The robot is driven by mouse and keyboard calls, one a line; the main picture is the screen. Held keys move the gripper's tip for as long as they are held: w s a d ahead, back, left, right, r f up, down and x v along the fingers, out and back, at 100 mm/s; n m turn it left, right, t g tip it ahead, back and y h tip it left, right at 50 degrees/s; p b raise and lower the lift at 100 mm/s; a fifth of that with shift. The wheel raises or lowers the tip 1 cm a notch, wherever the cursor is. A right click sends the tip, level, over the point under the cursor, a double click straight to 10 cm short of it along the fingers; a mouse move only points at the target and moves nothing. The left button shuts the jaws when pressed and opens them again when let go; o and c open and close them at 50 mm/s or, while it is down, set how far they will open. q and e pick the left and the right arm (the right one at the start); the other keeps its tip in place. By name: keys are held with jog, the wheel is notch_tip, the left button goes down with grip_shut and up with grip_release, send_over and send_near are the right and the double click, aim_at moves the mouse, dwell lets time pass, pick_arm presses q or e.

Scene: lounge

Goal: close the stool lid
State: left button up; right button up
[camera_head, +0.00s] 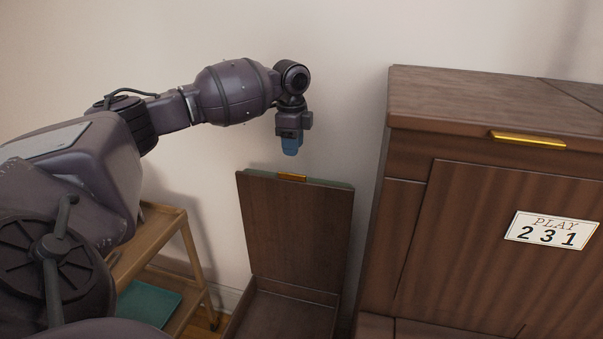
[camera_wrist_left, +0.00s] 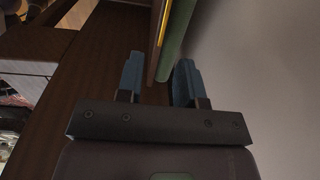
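The stool (camera_head: 287,310) is a dark brown wooden box standing low against the wall. Its lid (camera_head: 290,225) is raised nearly upright, with a gold handle (camera_head: 292,177) at the top edge and a green-padded side facing the wall. My left gripper (camera_head: 291,150) hangs just above the lid's top edge, with blue fingers pointing down. In the left wrist view the gripper (camera_wrist_left: 159,78) is open and empty, its two blue fingers apart. The lid's green edge (camera_wrist_left: 178,40) and gold strip lie ahead, near the gap between the fingers. My right gripper is not in view.
A large brown wooden cabinet (camera_head: 490,95) with a gold handle and a "PLAY 231" sign (camera_head: 552,230) stands close to the right of the stool. A light wooden rack (camera_head: 160,225) with a teal item (camera_head: 147,303) is at left. The wall is close behind the lid.

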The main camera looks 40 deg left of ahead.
aim_at(292, 174)
pick_arm(q)
jog(key=f, duration=0.2)
jog(key=f+b, duration=0.1)
jog(key=f, duration=0.2)
jog(key=a+f+b, duration=0.1)
jog(key=f, duration=0.1)
jog(key=shift+w+f, duration=0.2)
jog(key=shift+f, duration=0.7)
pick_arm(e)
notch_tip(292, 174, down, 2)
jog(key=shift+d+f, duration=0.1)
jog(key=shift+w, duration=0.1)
pick_arm(q)
grip_shut()
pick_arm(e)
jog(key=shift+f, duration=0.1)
